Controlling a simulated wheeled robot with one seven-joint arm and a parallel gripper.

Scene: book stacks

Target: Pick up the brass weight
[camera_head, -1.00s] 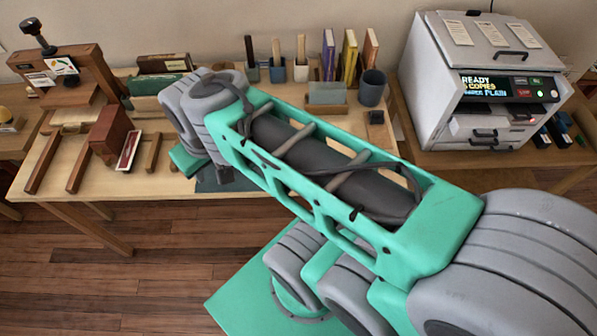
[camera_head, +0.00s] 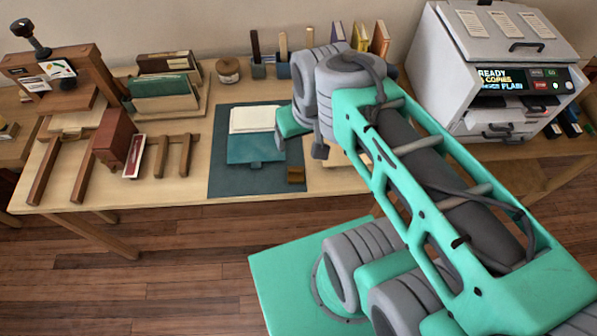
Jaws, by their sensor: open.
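A small brown-gold block (camera_head: 296,174), which looks like the brass weight, lies on the dark mat (camera_head: 225,180) near its front right corner. It is too small to be sure of its metal. My gripper (camera_head: 318,149) shows only in part at the end of my arm, above and a little to the right of the block in the picture. It is open and apart from the block. My wrist hides most of the fingers and whatever lies behind them.
A teal book (camera_head: 256,148) with pale pages (camera_head: 252,119) lies on the mat, left of the block. A round pot (camera_head: 228,70) stands behind. A red-brown book (camera_head: 115,138) and wooden rails stand left. A grey copier (camera_head: 495,75) stands right.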

